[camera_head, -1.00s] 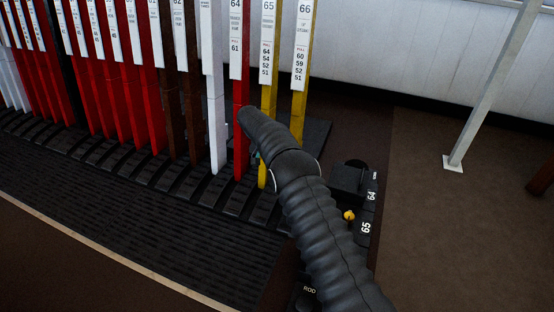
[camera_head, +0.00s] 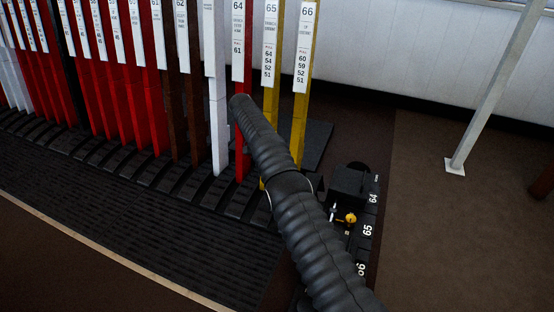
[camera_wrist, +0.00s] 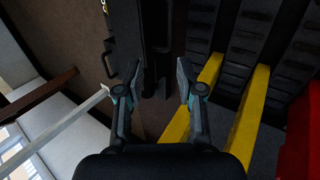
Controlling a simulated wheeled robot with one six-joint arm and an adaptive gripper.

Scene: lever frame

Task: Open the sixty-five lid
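In the head view, a row of black units on the floor bears white labels 64, 65 and 66. The 65 label (camera_head: 368,230) sits beside a small brass-coloured knob (camera_head: 350,218) and a small silver part. A raised black block (camera_head: 348,182) stands by the 64 label. My arm covers the left part of this row, so I cannot tell the sixty-five lid's state. My gripper (camera_wrist: 158,84) shows in the wrist view, its two fingers apart with nothing held between them. Black casing (camera_wrist: 150,30) with handles lies beyond the fingertips. The gripper's fingers are hidden in the head view.
Yellow levers 65 (camera_head: 270,90) and 66 (camera_head: 300,120), and red lever 64 (camera_head: 238,85), stand upright close to my arm. More levers fill the left. A pale post (camera_head: 490,90) stands at right; brown floor (camera_head: 450,230) there is open.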

